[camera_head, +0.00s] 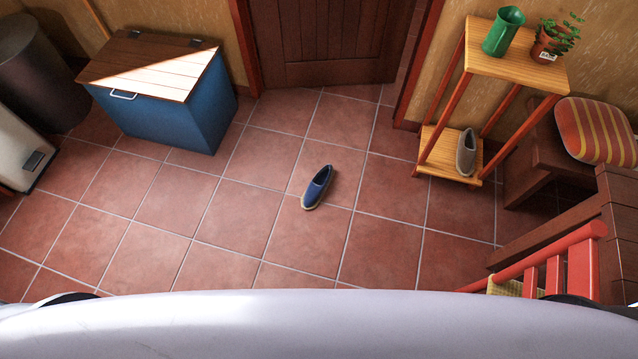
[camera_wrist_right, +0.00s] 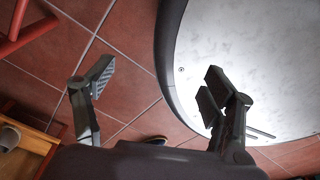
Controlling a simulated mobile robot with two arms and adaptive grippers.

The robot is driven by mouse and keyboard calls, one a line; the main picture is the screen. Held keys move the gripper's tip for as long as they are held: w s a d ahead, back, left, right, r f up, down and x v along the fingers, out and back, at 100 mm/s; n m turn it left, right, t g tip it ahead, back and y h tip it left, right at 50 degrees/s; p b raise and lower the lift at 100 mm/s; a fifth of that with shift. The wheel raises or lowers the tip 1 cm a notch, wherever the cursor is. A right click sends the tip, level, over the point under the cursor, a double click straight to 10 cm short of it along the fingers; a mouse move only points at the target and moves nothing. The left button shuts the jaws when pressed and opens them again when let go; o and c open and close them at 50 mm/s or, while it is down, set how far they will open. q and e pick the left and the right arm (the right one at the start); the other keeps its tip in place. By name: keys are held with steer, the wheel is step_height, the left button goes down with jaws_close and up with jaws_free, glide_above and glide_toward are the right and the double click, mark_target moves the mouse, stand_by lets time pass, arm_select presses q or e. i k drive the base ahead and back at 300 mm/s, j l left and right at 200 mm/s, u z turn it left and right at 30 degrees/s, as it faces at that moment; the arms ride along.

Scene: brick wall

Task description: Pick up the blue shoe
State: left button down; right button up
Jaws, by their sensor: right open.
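The blue shoe (camera_head: 317,187) lies on the red tile floor in the middle of the head view, apart from the furniture. Neither gripper shows in the head view, and my left gripper is in no view.
A blue chest (camera_head: 168,120) with a wooden lid stands at the left. At the right, a wooden shelf (camera_head: 507,66) holds a green cup (camera_head: 503,32), a potted plant (camera_head: 548,43) and a grey shoe (camera_head: 466,153). A red chair (camera_head: 555,270) is at lower right. The floor around the blue shoe is clear.

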mark_target(314, 193)
steer(key=z, duration=0.55)
steer(key=i+j+z, duration=0.1)
steer(key=j+z, duration=0.25)
steer(key=j, duration=0.15)
steer(key=j+z, duration=0.35)
steer(key=j, duration=0.15)
steer(key=j+z, duration=0.35)
steer(key=j, duration=0.15)
